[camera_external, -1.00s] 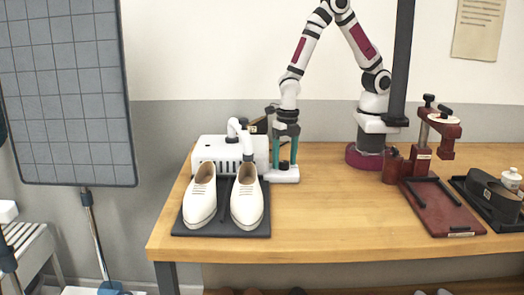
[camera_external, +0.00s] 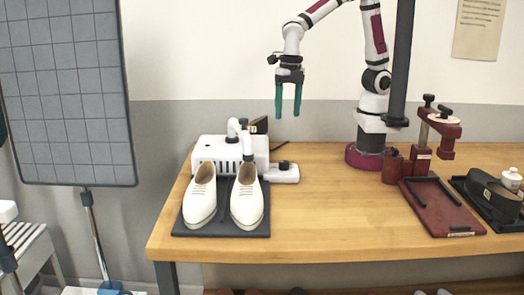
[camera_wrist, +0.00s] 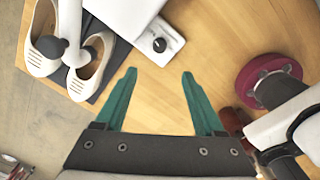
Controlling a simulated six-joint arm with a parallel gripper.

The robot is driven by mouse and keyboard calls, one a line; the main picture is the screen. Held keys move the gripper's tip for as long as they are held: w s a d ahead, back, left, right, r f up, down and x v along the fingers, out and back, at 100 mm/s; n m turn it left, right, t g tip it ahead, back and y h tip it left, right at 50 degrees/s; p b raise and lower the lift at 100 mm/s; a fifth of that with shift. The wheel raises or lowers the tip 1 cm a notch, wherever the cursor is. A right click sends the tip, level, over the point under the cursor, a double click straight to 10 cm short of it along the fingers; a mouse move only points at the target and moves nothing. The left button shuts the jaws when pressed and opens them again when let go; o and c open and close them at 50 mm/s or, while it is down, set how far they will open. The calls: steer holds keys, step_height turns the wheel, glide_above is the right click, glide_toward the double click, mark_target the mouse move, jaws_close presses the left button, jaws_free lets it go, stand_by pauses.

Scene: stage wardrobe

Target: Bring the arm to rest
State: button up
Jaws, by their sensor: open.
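My gripper (camera_external: 288,115) has two green fingers that point down, spread apart with nothing between them. It hangs in the air above the wooden table (camera_external: 345,215), higher than the white machine (camera_external: 230,150). In the wrist view my gripper (camera_wrist: 157,75) is open over bare wood. The white machine's side box with a dark knob (camera_external: 285,172) lies below the fingers. It also shows in the wrist view, where the knob (camera_wrist: 159,44) sits ahead of the fingers.
A pair of white shoes (camera_external: 247,205) stands on a dark mat at the table's left. A dark red press (camera_external: 440,208) and a black tray with a dark shoe (camera_external: 492,195) are at the right. A dark pole (camera_external: 401,60) stands near my arm. The table's middle is clear.

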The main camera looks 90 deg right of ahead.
steer(key=s+d+r+m, duration=0.1)
steer(key=s+d+m, duration=0.3)
steer(key=s+m, duration=0.4)
steer(key=s+d+r+m+y, duration=0.1)
steer(key=s+d+m, duration=0.3)
steer(key=m, duration=1.8)
steer(key=s, duration=0.5)
steer(key=shift+d+r+g, duration=0.15)
steer(key=shift+d+g, duration=0.05)
steer(key=shift+g, duration=0.1)
steer(key=shift+s, duration=0.1)
